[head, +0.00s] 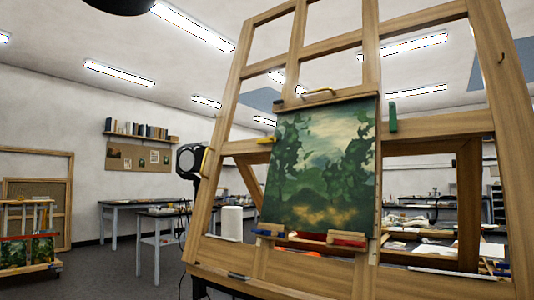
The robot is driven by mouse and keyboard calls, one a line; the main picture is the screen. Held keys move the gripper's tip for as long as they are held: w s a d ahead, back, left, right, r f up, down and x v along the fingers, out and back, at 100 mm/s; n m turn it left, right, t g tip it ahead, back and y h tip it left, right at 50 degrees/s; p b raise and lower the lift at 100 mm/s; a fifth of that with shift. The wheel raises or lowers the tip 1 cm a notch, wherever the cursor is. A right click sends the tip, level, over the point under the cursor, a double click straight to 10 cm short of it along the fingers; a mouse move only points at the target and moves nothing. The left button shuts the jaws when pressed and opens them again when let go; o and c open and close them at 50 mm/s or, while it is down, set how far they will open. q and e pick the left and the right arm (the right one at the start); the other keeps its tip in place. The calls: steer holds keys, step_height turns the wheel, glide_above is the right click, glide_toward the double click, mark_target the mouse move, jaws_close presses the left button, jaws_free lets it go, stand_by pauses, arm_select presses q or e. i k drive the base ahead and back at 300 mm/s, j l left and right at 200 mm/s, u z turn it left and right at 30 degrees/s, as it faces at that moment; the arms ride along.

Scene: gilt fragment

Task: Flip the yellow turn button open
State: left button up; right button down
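The yellow turn button (266,140) is a small bar at the upper left edge of a green landscape painting (322,165). It lies roughly level, with its right end at or over the painting's edge. The painting stands on a large wooden easel frame (487,130). A green turn button (392,117) stands upright beside the painting's right edge. A blue one (268,233) and a red one (347,240) lie roughly level at the bottom edge. Neither of my grippers is in view.
A brass handle (318,93) is above the painting, and a yellow handle (205,161) is on the easel's left post. A black lamp (189,160) and a white roll (232,223) are to the left. Work tables (160,213) stand behind. Grey floor is open at left.

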mark_target(267, 141)
steer(key=i+j+z, duration=0.1)
steer(key=z, duration=0.3)
steer(key=j+z, duration=0.1)
steer(key=z, duration=0.25)
steer(key=i+j+z, duration=0.1)
steer(key=z, duration=0.3)
steer(key=j+z, duration=0.2)
steer(key=z, duration=0.15)
steer(key=j+z, duration=0.2)
steer(key=j, duration=0.35)
steer(key=j+z, duration=0.15)
steer(key=j, duration=0.4)
steer(key=k+j+z, duration=0.2)
steer(key=j, duration=0.35)
steer(key=j+z, duration=0.15)
steer(key=j, duration=0.7)
steer(key=k+j, duration=0.15)
steer(key=j, duration=0.1)
